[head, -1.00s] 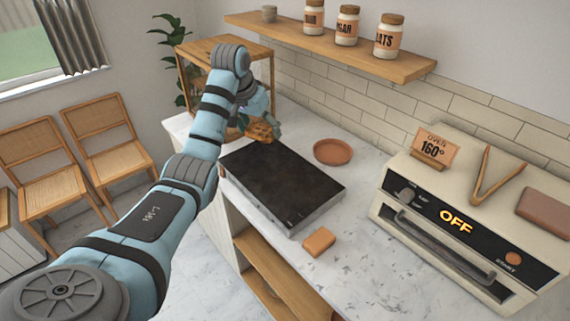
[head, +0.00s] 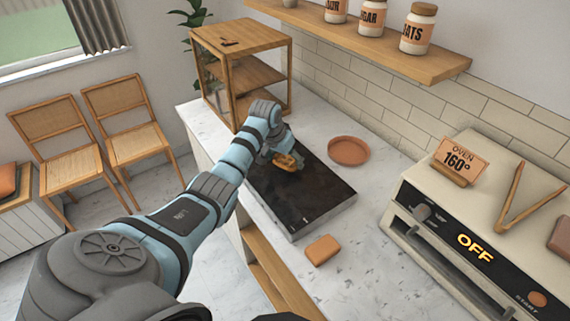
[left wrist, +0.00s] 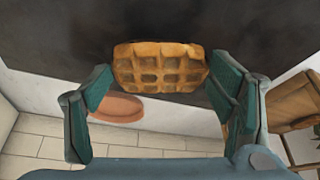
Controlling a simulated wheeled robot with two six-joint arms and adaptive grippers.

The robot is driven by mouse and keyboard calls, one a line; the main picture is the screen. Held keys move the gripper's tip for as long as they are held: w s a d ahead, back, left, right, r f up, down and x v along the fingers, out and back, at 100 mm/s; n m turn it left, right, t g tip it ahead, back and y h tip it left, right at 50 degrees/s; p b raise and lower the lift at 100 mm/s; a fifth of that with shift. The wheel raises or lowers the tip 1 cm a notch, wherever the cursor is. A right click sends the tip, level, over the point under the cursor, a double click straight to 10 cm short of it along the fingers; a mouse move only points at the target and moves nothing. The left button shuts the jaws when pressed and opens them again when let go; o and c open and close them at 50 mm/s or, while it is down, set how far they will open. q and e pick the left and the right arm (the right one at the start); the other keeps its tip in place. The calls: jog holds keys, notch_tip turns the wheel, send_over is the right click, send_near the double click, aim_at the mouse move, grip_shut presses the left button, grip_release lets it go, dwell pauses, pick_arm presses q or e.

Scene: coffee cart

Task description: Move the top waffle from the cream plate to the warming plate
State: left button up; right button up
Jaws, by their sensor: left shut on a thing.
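My left gripper (head: 283,156) is shut on a golden-brown waffle (head: 290,162), over the far-left part of the dark, flat warming plate (head: 305,195). In the left wrist view the waffle (left wrist: 160,68) sits between the two green fingers of my left gripper (left wrist: 162,78), its grid face showing, with the dark surface (left wrist: 60,40) behind it. I cannot tell whether the waffle touches the plate or hangs just above it. The cream plate does not show in either view. My right gripper is not in view.
A terracotta dish (head: 348,150) lies behind the warming plate. An orange-brown block (head: 322,249) lies in front of it. A cream oven (head: 480,225) with tongs (head: 512,195) on top stands right. A wooden cabinet (head: 240,65) stands at the far left end of the counter.

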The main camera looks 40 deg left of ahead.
aim_at(284, 162)
pick_arm(q)
jog(key=shift+s+x, duration=0.25)
jog(key=shift+x, duration=0.95)
jog(key=shift+f, duration=0.45)
jog(key=shift+c, duration=0.6)
jog(key=shift+s+r, duration=0.25)
jog(key=shift+s, duration=0.2)
jog(key=shift+f, duration=0.15)
jog(key=o, duration=1.2)
jog(key=shift+o, duration=0.8)
jog(key=shift+w+f, duration=0.1)
jog(key=shift+w, duration=0.15)
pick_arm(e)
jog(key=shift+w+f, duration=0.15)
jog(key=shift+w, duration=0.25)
